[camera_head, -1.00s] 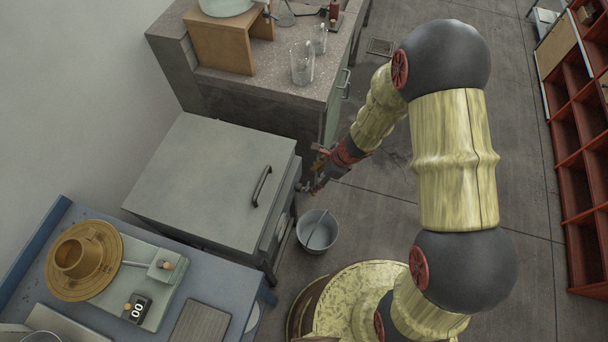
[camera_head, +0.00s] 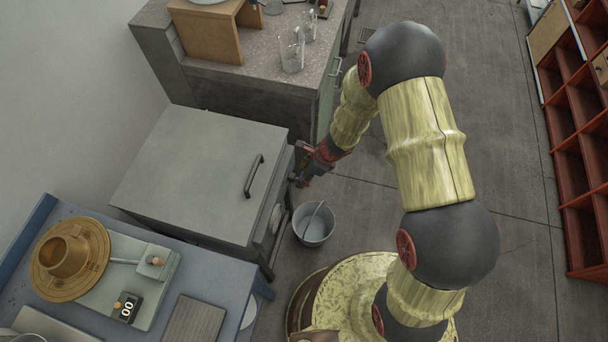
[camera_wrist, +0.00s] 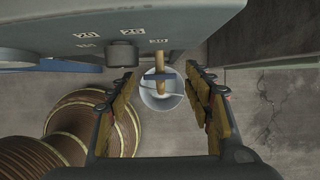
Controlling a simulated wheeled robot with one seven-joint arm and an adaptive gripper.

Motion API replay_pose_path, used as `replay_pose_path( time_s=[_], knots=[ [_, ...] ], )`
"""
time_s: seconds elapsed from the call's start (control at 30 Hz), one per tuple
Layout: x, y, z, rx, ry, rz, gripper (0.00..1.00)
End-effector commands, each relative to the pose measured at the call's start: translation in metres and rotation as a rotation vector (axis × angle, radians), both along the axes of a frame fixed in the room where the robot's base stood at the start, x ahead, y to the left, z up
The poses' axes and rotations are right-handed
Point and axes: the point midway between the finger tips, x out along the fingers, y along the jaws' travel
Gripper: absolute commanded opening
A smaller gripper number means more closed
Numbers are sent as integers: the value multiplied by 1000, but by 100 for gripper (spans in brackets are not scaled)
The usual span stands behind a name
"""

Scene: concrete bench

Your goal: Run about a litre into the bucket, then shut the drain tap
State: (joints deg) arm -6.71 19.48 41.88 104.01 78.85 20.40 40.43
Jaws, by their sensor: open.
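The grey bucket (camera_head: 314,225) stands on the floor in front of the grey cabinet, with a thin pale bar, perhaps its handle, across it. It also shows in the wrist view (camera_wrist: 161,100), beyond my fingers. A brass-coloured piece with a dark blue crossbar, apparently the drain tap (camera_wrist: 160,63), shows between my fingertips and overlaps the bucket. My gripper (camera_wrist: 164,84) is open, one finger on each side of the tap, with no clear contact. In the head view my gripper (camera_head: 302,178) is beside the cabinet's front, above the bucket. I cannot tell whether water runs.
The grey cabinet (camera_head: 200,175) with a bar handle stands close left of my gripper. A stone-topped bench (camera_head: 255,80) with glass jugs (camera_head: 291,52) is behind. A blue table (camera_head: 225,275) is at lower left. Red shelving (camera_head: 570,160) stands right, with clear floor between.

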Motion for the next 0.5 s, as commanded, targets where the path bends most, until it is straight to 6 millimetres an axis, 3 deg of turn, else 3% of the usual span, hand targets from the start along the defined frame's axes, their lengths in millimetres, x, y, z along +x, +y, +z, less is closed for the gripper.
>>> replay_pose_path(
  time_s=[0.2, 0.5],
  knots=[
    [0, 0, 0, 0, 0, 0, 50],
    [0, 0, 0, 0, 0, 0, 33]
  ],
)
